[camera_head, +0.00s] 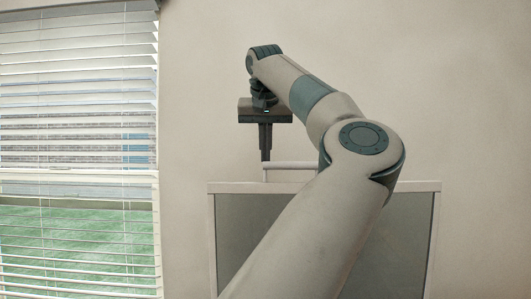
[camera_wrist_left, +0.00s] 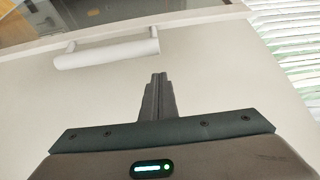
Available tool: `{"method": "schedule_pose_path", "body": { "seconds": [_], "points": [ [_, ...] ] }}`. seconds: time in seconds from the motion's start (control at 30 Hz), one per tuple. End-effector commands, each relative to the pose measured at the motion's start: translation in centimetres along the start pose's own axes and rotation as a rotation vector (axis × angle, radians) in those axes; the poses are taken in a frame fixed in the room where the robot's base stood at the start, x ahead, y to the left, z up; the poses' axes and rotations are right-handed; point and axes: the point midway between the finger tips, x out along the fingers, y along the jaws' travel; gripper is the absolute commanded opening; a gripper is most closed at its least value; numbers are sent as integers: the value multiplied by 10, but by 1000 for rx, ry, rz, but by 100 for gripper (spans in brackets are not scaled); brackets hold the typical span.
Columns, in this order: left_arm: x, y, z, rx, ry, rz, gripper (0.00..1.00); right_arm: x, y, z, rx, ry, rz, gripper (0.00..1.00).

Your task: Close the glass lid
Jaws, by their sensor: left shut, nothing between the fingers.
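The glass lid (camera_head: 228,235) has a pale frame around a dark grey pane and stands raised, facing me in the head view. A pale bar handle (camera_head: 292,165) sits on its top edge. The handle also shows in the left wrist view (camera_wrist_left: 108,50), with the lid's frame edge (camera_wrist_left: 205,30) beyond it. My left gripper (camera_head: 265,158) points down with its fingers together and empty, near the handle's left end. In the left wrist view the fingertips (camera_wrist_left: 158,76) are apart from the handle. My left arm hides the lid's middle. My right gripper is not in view.
A window with white blinds (camera_head: 80,130) is at the left. A plain beige wall (camera_head: 455,90) fills the background. The space above the lid and around the gripper looks clear.

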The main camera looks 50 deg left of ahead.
Motion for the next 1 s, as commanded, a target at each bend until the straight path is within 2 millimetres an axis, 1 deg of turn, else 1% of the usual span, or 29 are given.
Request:
{"method": "schedule_pose_path", "body": {
  "seconds": [0.1, 0.33, 0.5, 0.8, 1.0],
  "points": [
    [-4, 1, 12, -1, 0, 0, 0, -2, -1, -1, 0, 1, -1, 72],
    [-9, 0, 25, 0, 0, 1, 0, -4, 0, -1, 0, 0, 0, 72],
    [-10, 0, 28, 1, 0, 0, 0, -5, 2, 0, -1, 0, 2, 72],
    [-10, 0, 28, 1, 0, 0, 0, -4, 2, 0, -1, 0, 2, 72],
    [-9, -2, 31, 0, 10, 1, 0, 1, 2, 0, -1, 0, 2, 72]
  ]
}}
